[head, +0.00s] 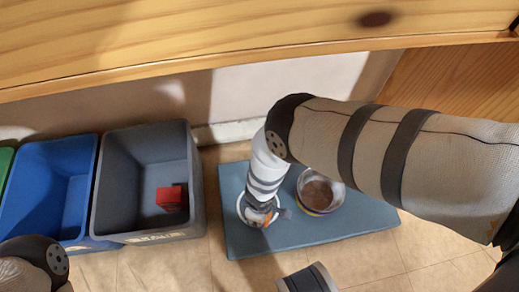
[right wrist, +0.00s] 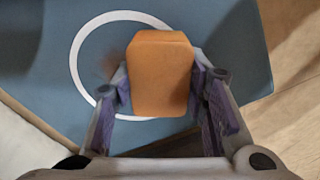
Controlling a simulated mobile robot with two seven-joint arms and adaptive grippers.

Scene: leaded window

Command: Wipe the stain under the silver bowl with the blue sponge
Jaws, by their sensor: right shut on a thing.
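My right gripper (head: 262,214) is shut on an orange sponge-like block (right wrist: 160,75), gripped between its two fingers over the blue mat (head: 240,240). No blue sponge shows. On the mat a white ring (right wrist: 77,62) lies partly under the block. A faint brownish smudge (right wrist: 111,64) shows inside the ring, left of the block; the block hides the rest. A silvery bowl (head: 337,198) with brown contents stands on the mat right of the gripper, outside the ring. Whether the block touches the mat is unclear. My left gripper is not in view.
A grey bin (head: 104,190) with a red block (head: 171,197) inside stands left of the mat. A blue bin (head: 20,195) and a green bin (head: 5,162) stand farther left. A wooden ledge (head: 240,35) crosses the top. Tiled floor (head: 385,258) in front is partly clear.

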